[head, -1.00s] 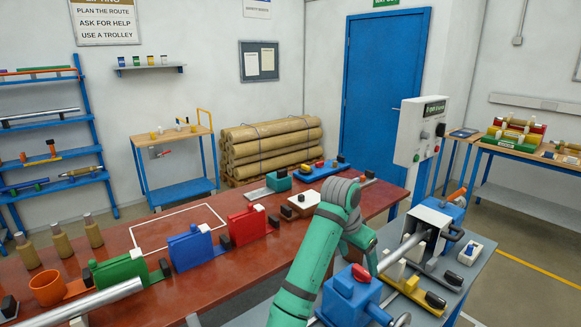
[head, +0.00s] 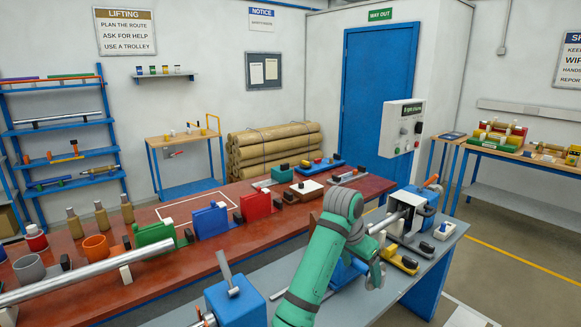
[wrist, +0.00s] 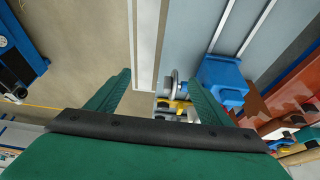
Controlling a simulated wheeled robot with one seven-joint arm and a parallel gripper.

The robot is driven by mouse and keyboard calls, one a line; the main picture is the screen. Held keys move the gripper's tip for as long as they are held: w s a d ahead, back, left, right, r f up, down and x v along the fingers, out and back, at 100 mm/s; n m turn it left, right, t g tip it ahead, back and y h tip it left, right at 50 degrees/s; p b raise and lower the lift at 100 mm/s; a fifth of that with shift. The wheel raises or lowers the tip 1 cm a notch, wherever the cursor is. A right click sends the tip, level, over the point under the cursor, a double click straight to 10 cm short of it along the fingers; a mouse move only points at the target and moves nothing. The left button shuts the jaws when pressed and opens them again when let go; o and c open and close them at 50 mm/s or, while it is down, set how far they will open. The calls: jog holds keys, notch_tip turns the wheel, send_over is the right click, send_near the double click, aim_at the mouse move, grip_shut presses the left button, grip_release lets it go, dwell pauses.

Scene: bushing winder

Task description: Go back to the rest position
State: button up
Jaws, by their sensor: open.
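My gripper (wrist: 160,88) shows in the wrist view as two green fingers spread apart, with nothing between them. In the head view my green arm reaches up from the bottom over the grey bench, and its end (head: 374,274) hangs near the bench's front edge. The winder's headstock (head: 413,205), blue and white, stands on the grey bench (head: 420,262) to the right of my arm. A blue block with a lever (head: 236,300) stands at the bench's near end. The same bench shows in the wrist view with a blue block (wrist: 222,78).
The red table (head: 200,262) behind carries green, blue and red holders, cups and bottles. A long silver bar (head: 90,275) lies at the left. A control box (head: 401,128) stands by the blue door (head: 375,95). Open floor (head: 510,255) lies to the right.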

jog(key=s+d+f+n+t+h, duration=0.1)
jog(key=s+d+f+n+h, duration=0.15)
jog(key=f, duration=0.75)
jog(key=s+d+f+n+t+h, duration=0.1)
jog(key=s+d+f+t, duration=0.15)
jog(key=f, duration=0.75)
jog(key=s+a+f+n+t, duration=0.4)
jog(key=s+f+n, duration=0.1)
jog(key=s+f, duration=0.8)
jog(key=s+a+f+n+t+y, duration=0.1)
jog(key=s+a+y, duration=0.1)
jog(key=s+a, duration=0.6)
jog(key=s+a+n+t+y, duration=0.2)
jog(key=s+a+y, duration=0.1)
jog(key=s, duration=0.8)
jog(key=s+a+r+t+y, duration=0.1)
jog(key=s+a+r, duration=0.3)
jog(key=s+r, duration=0.2)
jog(key=s+a+r+t+y, duration=0.1)
jog(key=s+a+r, duration=0.4)
jog(key=s, duration=0.6)
notch_tip(320, 180, up, 2)
jog(key=shift+s+a+m, duration=0.2)
jog(key=shift+s+m, duration=0.1)
jog(key=shift+m, duration=0.15)
